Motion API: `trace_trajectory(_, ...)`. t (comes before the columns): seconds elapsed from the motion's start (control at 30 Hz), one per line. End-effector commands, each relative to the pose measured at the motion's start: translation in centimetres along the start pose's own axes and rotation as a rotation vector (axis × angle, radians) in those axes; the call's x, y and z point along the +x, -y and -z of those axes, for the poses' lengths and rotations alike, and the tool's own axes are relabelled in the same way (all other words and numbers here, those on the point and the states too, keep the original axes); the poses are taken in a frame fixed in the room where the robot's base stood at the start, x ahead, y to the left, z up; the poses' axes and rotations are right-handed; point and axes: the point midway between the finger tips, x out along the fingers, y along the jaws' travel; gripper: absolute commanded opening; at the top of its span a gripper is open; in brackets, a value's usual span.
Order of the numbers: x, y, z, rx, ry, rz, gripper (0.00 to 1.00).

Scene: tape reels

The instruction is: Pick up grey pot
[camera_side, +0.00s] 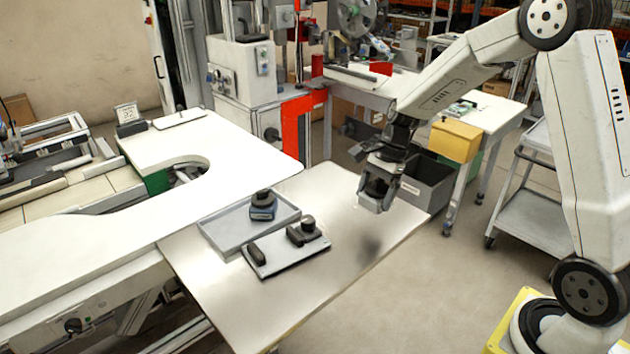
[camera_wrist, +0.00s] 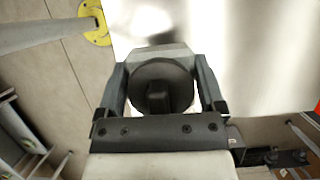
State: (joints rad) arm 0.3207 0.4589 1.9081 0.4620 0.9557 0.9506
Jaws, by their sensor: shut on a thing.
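The grey pot (camera_wrist: 145,76) is a dark, round piece with a raised block on top. In the wrist view it sits between the two fingers of my gripper (camera_wrist: 161,88), which is shut on it. In the side view my gripper (camera_side: 374,196) hangs above the right end of the table, and the pot (camera_side: 377,187) shows as a dark shape partly hidden by the fingers. A soft shadow lies on the table below, so the pot is held clear of the surface.
A grey tray (camera_side: 222,238) on the table (camera_side: 345,262) holds a dark piece with a blue base (camera_side: 262,205). A flat grey plate (camera_side: 285,264) in front bears several dark pieces (camera_side: 303,232). The table's right part is bare. A dark bin (camera_side: 428,183) stands behind it.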

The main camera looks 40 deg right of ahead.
Motion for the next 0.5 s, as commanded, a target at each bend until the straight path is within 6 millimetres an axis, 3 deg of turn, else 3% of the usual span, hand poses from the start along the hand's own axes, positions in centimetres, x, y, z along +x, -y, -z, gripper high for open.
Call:
trace_trajectory(0.23, -2.8, -2.5, -1.5, -0.002, -0.002, 0.005, 0.00)
trace_trajectory(0.5, -4.1, -6.4, -2.5, 0.000, -0.001, 0.003, 0.00)
